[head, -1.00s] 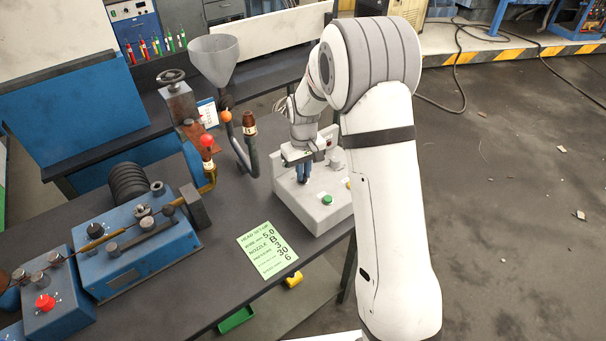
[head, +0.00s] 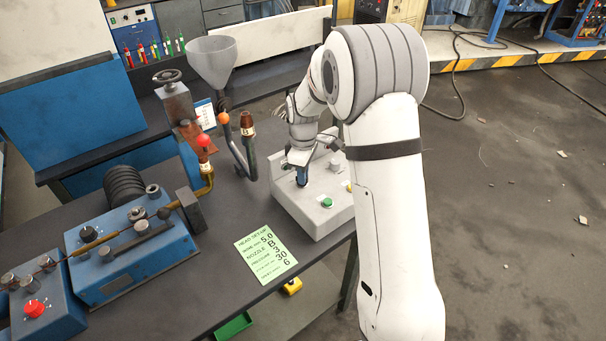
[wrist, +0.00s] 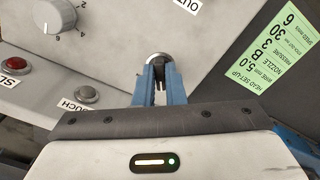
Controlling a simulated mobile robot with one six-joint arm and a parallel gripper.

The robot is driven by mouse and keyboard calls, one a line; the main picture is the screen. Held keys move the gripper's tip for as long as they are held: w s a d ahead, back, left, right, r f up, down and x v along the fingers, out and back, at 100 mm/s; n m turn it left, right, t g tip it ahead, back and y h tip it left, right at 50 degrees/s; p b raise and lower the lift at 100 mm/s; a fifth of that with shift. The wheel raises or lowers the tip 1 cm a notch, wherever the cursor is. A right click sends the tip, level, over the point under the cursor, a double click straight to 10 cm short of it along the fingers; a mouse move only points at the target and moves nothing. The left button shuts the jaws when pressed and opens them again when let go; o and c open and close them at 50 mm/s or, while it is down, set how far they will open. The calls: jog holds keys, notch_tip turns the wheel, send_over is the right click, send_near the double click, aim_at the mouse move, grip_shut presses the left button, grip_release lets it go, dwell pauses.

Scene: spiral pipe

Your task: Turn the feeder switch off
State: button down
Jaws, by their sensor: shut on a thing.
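The grey control box (head: 318,215) stands at the right end of the dark bench in the head view. My gripper (head: 302,180) reaches down to its top with blue fingers. In the wrist view my gripper (wrist: 159,92) is shut on a small black switch lever (wrist: 159,72), which rises from a round metal collar (wrist: 158,59) on the grey panel. The fingers hide most of the lever, so I cannot tell which way it is set. No label naming the feeder is readable.
The panel also carries a numbered dial (wrist: 55,15), a red button (wrist: 15,65) and a silver button (wrist: 87,93). A green button (head: 327,202) is near the box's front. A green set-up card (head: 265,254) lies left of the box. Bent pipes (head: 243,150) stand behind.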

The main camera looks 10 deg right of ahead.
jog(key=shift+n, duration=0.3)
jog(key=c, duration=1.5)
grip_release()
notch_tip(320, 180, up, 7)
jog(key=shift+r+b, duration=0.2)
jog(key=shift+b, duration=0.1)
jog(key=shift+r, duration=0.2)
jog(key=shift+s+d+r, duration=0.1)
jog(key=shift+s+r, duration=0.05)
jog(key=shift+r, duration=0.05)
jog(key=s+d+r+m+t, duration=0.1)
jog(key=s+d+r+m, duration=0.15)
jog(key=s, duration=0.35)
jog(key=s+d+r+m, duration=0.1)
jog(key=s+r+m, duration=0.25)
jog(key=s, duration=0.25)
jog(key=s+d+m+t, duration=0.1)
jog(key=s+m, duration=0.6)
jog(key=s, duration=0.9)
jog(key=shift+s+d+t, duration=0.25)
jog(key=shift+d+t, duration=0.15)
jog(key=shift+d, duration=0.3)
